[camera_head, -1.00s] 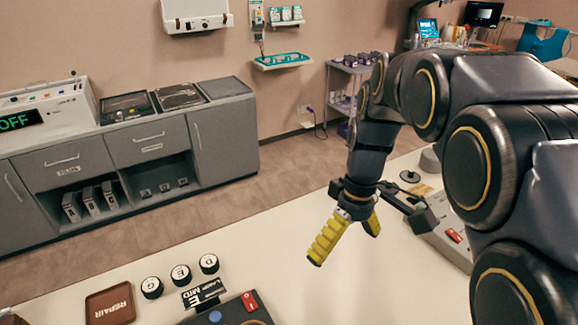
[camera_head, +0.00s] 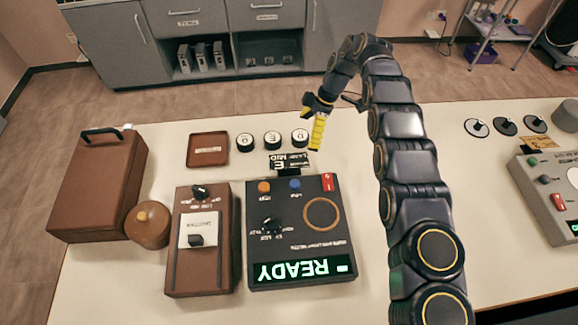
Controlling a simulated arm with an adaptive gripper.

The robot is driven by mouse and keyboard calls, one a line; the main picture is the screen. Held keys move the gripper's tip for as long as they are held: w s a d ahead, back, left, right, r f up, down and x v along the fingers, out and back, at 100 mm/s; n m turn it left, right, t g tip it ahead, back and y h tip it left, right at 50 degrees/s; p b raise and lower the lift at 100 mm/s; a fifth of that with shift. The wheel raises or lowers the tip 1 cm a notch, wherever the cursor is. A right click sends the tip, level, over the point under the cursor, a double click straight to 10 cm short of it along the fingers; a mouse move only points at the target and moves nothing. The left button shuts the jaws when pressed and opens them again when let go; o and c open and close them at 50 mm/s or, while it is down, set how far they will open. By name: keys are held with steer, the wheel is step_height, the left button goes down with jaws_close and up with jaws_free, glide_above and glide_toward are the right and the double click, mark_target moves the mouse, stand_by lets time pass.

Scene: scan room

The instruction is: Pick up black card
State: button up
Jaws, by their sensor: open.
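The black card (camera_head: 290,162) with white lettering and a large E stands at the far edge of the dark console (camera_head: 262,205). Whether it sits in a holder or just rests there I cannot tell. My gripper (camera_head: 316,138) has yellow fingers and hangs just right of and beyond the card, pointing down. It is open and empty. The fingers overlap each other in this view, so the gap between them is mostly hidden. No contact with the card shows.
Several round black-and-white lettered knobs (camera_head: 273,140) stand behind the card, beside a brown tray (camera_head: 208,135). A brown box (camera_head: 203,265) and a brown case (camera_head: 100,185) are at left. A grey console (camera_head: 540,185) stands at right. The table between my arm and that console is clear.

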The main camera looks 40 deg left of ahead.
mark_target(293, 160)
steer(key=shift+x, duration=1.3)
steer(key=x, duration=0.2)
steer(key=s+x, duration=0.1)
steer(key=x, duration=0.1)
steer(key=shift+d+r, duration=0.1)
steer(key=shift+d, duration=0.05)
steer(key=shift+s+f, duration=0.15)
steer(key=shift+f, duration=0.3)
steer(key=c, duration=1.3)
